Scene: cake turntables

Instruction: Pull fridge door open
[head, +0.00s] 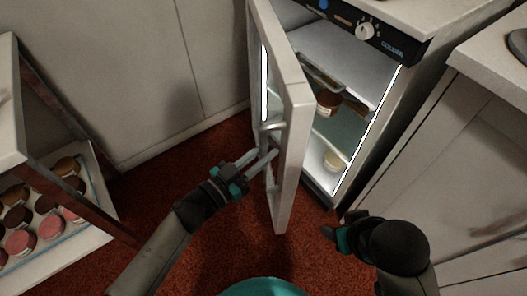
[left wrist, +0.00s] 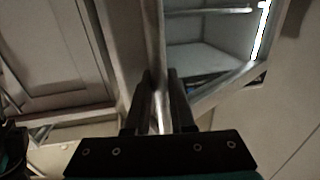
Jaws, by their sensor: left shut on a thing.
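The fridge door (head: 288,120) stands well open, swung out from the fridge (head: 385,120) so that the lit interior shows. My left gripper (head: 262,158) reaches the door from the left, about midway along its length. In the left wrist view its two fingers (left wrist: 160,105) are on either side of a narrow upright part of the door (left wrist: 155,50) and shut on it; I cannot tell whether this is handle or edge. My right gripper (head: 338,233) is low in front of the fridge, apart from the door. Its fingers are too dark to read.
Inside the fridge are a brown jar (head: 327,102) and a pale round item (head: 335,160) on shelves. A case with several pastries (head: 45,215) stands at the left.

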